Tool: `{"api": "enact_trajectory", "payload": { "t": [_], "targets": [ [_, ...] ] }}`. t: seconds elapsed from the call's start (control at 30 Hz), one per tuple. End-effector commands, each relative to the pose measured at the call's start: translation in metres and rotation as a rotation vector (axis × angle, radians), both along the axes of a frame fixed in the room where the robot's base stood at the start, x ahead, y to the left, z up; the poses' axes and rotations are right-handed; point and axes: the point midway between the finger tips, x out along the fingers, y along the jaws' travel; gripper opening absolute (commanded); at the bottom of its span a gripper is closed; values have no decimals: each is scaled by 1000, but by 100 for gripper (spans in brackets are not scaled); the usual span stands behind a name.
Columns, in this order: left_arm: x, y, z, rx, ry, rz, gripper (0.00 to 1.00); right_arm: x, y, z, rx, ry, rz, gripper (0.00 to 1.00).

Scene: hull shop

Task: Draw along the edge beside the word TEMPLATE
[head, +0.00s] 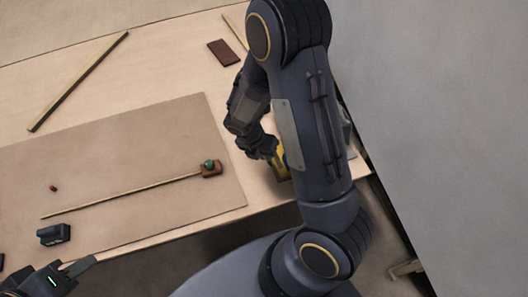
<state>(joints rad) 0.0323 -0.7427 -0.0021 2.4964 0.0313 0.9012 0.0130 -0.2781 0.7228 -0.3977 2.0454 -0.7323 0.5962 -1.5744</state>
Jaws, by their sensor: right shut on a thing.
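A large brown sheet (120,150) lies on the light wooden table. I cannot read the word TEMPLATE anywhere; no lettering is legible. A thin straight wooden strip (125,195) lies across the sheet, with a small brown block with a green knob (210,168) at its right end. My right gripper (279,158) is at the table's right part, right of the sheet, shut on a yellow thing (281,169), which my arm partly hides. My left gripper (82,266) is at the bottom left by the table's front edge, partly cut off; its opening does not show clearly.
A dark block (54,234) sits near the front left, and a tiny reddish piece (53,188) lies on the sheet. A long olive bar (80,80) and a dark red slab (223,52) lie further back. A grey object (347,135) shows partly behind my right arm.

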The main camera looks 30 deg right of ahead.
Motion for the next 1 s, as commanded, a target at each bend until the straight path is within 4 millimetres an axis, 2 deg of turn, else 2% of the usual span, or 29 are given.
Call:
{"api": "enact_trajectory", "payload": {
  "t": [1.0],
  "targets": [
    [0, 0, -7, 0, 0, 0, 36, -28, 7, 0, 0, 2, 1, 0]
  ]
}}
